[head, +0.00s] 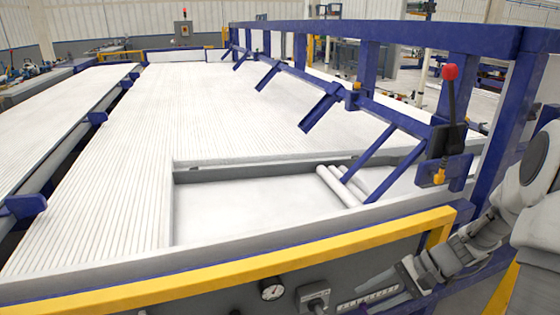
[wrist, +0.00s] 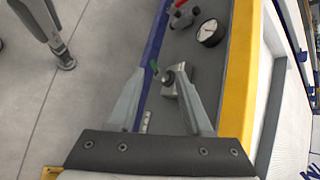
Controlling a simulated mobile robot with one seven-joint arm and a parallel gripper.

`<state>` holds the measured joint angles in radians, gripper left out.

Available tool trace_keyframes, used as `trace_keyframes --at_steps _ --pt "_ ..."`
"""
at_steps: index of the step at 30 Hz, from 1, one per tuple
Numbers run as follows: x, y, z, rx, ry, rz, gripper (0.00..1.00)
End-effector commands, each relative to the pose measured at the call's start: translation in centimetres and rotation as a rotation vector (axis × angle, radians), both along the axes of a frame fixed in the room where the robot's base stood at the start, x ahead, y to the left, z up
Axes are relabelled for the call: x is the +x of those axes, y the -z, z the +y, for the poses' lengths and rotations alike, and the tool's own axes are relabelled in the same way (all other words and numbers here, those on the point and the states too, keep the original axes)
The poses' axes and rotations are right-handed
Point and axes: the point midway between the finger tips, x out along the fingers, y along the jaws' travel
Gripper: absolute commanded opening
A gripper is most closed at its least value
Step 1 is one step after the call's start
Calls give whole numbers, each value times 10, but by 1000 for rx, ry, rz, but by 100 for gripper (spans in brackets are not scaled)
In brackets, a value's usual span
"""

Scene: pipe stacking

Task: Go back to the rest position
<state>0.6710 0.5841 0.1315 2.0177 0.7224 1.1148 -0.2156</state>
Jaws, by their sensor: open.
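My gripper (head: 380,282) is in front of the machine's front panel at the lower right, below the yellow rail. A few white pipes (head: 342,187) lie at the right side of the recessed tray (head: 190,172), partly hidden by blue bars. My gripper is outside the tray and apart from the pipes.
A yellow rail (head: 250,273) edges the machine, with a gauge (head: 272,289) and a switch below it. The gauge also shows in the wrist view (wrist: 211,32). A blue frame (head: 390,35) and a red-knobbed lever (head: 450,73) stand at the right. The tray's left part is clear.

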Motion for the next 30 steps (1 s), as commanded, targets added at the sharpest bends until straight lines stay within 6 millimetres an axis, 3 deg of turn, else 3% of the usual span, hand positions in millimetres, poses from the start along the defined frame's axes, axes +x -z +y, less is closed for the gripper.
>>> trace_keyframes --at_steps 3,16,24,30 --pt "-9 -30 18 -119 -115 -48 50" --pt "-56 -118 64 -512 -445 -265 50" --pt "-91 -163 81 -737 -594 -459 50" --pt "-118 -188 81 -871 -636 -603 50"
